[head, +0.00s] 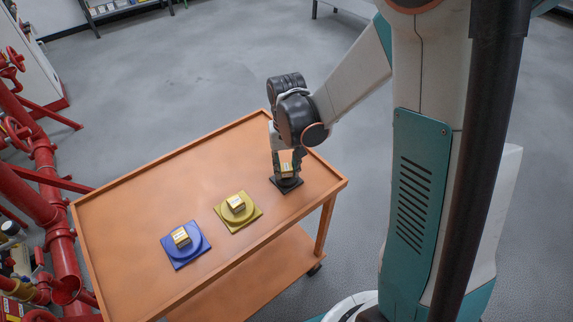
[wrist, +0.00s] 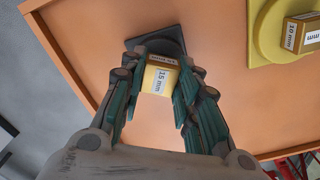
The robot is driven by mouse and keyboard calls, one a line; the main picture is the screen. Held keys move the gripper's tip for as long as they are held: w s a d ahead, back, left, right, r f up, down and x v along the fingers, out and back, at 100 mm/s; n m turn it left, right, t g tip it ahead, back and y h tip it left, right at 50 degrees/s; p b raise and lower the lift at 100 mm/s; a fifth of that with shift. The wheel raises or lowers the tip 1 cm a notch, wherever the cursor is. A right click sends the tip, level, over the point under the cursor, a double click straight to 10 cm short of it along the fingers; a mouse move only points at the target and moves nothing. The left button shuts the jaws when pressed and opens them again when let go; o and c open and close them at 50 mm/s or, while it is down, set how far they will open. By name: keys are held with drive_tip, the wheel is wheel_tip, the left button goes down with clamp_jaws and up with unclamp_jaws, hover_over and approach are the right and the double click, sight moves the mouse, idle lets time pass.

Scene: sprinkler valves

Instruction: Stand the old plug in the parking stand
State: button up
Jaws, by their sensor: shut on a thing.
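A brass block-like plug labelled "15 mm" (wrist: 161,78) is between the fingers of my gripper (wrist: 157,98), which is shut on it. In the head view the plug (head: 286,170) shows low between the fingers of my gripper (head: 286,168), right over a black square stand with a round top (head: 289,186). The black stand also shows in the wrist view (wrist: 133,43), behind the plug. The plug looks upright. The fingers and the plug hide the stand's middle, so I cannot tell whether the plug's foot is seated in it.
A yellow stand (head: 251,221) bears a similar brass plug (head: 236,204), and a blue stand (head: 178,258) bears another (head: 181,237). All stand on an orange trolley (head: 130,205) with a raised rim. Red pipes (head: 62,240) run at the left. The trolley's far left is clear.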

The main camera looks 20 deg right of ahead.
drive_tip(key=shift+f, duration=0.25)
drive_tip(key=o, duration=1.2)
drive_tip(key=shift+r+p, duration=2.75)
drive_tip(key=shift+r, duration=1.3)
drive_tip(key=shift+s+r, duration=0.1)
drive_tip(key=shift+r, duration=0.1)
drive_tip(key=s+r+n+t, duration=0.2)
drive_tip(key=s+r+t, duration=0.5)
drive_tip(key=s+r, duration=0.7)
wheel_tip(320, 180, up, 2)
drive_tip(key=shift+s+r, duration=0.1)
drive_tip(key=shift+s, duration=0.2)
